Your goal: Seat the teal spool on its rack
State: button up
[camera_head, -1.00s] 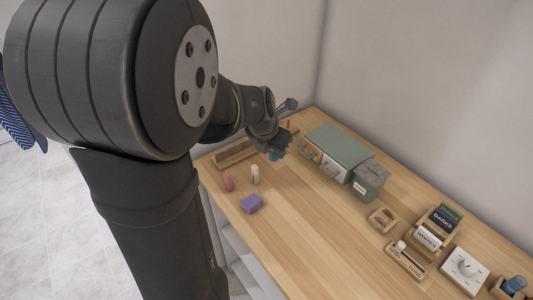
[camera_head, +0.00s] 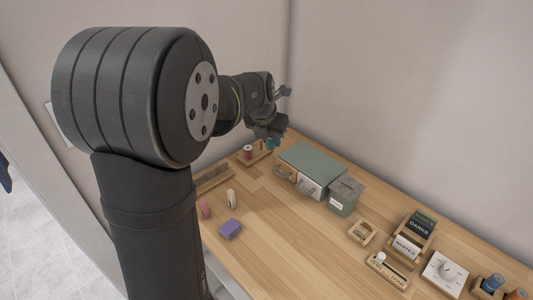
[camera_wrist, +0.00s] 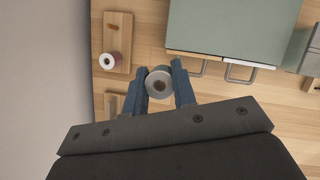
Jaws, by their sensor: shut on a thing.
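My gripper (camera_head: 268,132) is shut on the teal spool (camera_head: 271,143), which hangs below its fingers at the far end of the table. In the wrist view my gripper (camera_wrist: 159,78) has a blue-grey finger on each side of the spool (camera_wrist: 159,74), whose pale top and brown centre hole face the camera. The wooden rack (camera_wrist: 122,62) lies to the left of the held spool in the wrist view. It bears a dark red spool (camera_wrist: 110,61) and a bare peg (camera_wrist: 113,26). In the head view the rack (camera_head: 258,158) is partly hidden behind the held spool.
A green-topped drawer unit (camera_head: 312,163) stands close on the right, with a green box (camera_head: 345,195) beside it. A wooden tray (camera_head: 213,179) lies on the left. A purple block (camera_head: 230,229) is nearer. The middle of the table is clear.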

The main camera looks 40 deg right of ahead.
jog(key=w+d, duration=0.2)
jog(key=w, duration=0.1)
jog(key=w+d+f, duration=0.1)
jog(key=w+d, duration=0.1)
jog(key=w, duration=0.2)
jog(key=w+d+f, duration=0.1)
jog(key=w, duration=0.2)
jog(key=shift+w+d+f, duration=0.15)
jog(key=shift+w+d, duration=0.15)
jog(key=shift+d, duration=0.1)
jog(key=shift+f, duration=1.8)
jog(key=shift+f, duration=2.2)
jog(key=o, duration=1.5)
jog(key=shift+r, duration=0.1)
jog(key=shift+r, duration=3.5)
